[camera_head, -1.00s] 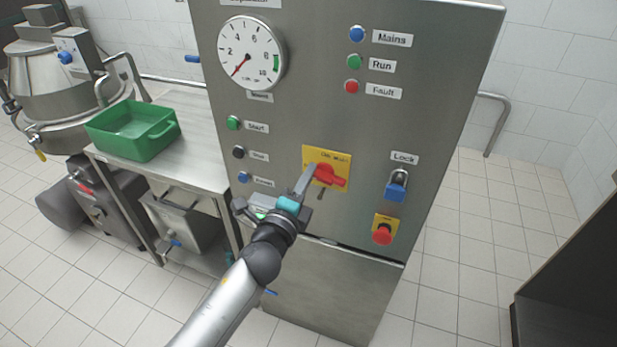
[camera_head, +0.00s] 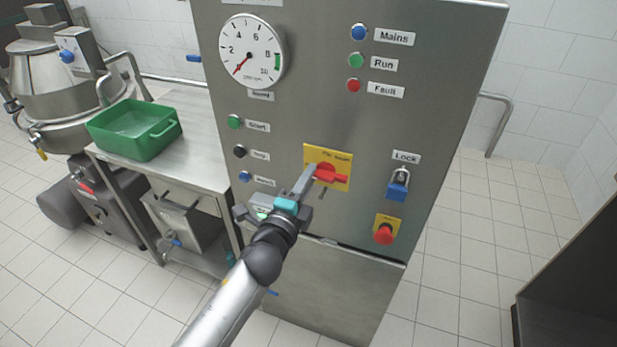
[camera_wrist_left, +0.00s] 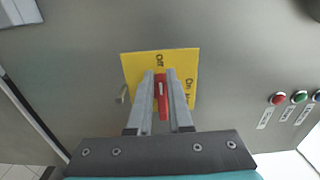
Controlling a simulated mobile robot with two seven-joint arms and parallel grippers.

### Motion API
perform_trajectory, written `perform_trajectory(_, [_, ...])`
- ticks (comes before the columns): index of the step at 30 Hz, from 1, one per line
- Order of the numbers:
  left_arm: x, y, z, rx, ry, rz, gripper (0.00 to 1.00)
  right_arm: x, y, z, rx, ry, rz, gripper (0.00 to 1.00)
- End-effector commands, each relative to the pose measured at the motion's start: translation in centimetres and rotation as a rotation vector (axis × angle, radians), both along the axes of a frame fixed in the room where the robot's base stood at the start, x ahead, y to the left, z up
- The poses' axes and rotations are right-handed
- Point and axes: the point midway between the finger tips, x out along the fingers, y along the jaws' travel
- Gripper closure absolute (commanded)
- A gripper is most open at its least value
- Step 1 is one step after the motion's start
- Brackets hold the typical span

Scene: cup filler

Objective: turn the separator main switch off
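The main switch is a red handle (camera_head: 328,174) on a yellow plate (camera_head: 339,156) on the steel cabinet front. In the left wrist view the red handle (camera_wrist_left: 163,98) stands between the two finger tips of my left gripper (camera_wrist_left: 161,78). It lies in line with the word Off on the yellow plate (camera_wrist_left: 133,62), and On is to the side. A narrow gap shows between the fingers and the handle. In the head view my left gripper (camera_head: 308,178) covers part of the handle. My right gripper is not in view.
A blue padlock (camera_head: 398,185) and a red emergency button (camera_head: 384,233) are right of the switch. Start and stop buttons (camera_head: 235,122) are at left, with a gauge (camera_head: 251,51) above. A green crate (camera_head: 134,128) stands on a steel table.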

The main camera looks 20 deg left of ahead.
Motion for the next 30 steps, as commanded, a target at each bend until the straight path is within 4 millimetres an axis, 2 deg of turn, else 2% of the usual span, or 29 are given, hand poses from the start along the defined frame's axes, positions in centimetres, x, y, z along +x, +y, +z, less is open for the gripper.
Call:
perform_trajectory(1, [0.0,0.0,-0.1,0.0,0.001,0.0,0.75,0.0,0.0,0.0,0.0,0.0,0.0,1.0])
perform_trajectory(7, [0.0,0.0,0.0,0.001,0.001,0.0,0.54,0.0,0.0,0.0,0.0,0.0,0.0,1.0])
perform_trajectory(17, [-0.4,0.0,0.0,0.002,0.0,0.0,0.54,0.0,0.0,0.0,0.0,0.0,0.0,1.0])
perform_trajectory(23, [-2.7,0.1,-0.1,0.001,0.003,0.001,0.54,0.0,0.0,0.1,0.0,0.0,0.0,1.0])
perform_trajectory(30, [-6.7,0.2,-0.2,0.001,0.004,0.001,0.54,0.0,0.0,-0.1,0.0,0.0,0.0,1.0])
